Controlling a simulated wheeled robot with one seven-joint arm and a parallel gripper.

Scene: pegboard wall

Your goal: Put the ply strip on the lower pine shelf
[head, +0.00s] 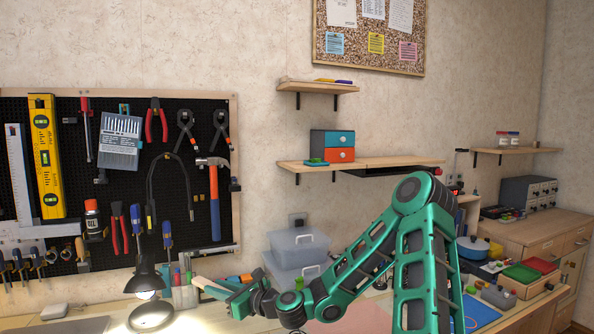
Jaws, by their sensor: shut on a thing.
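My gripper (230,290) is low over the workbench, left of the clear boxes, and is shut on the ply strip. The ply strip (208,284) is a pale, thin piece sticking out to the left of the jaws; the jaws hide its other part. The lower pine shelf (290,166) is on the wall, above and to the right of my gripper. The strip is well apart from it.
On the lower shelf stand a blue and orange drawer box (332,146) and a small green item (316,163). A smaller shelf (318,87) is above. Clear stacked boxes (298,243), a desk lamp (146,280) and pegboard tools (213,200) are nearby. The shelf's right half looks clear.

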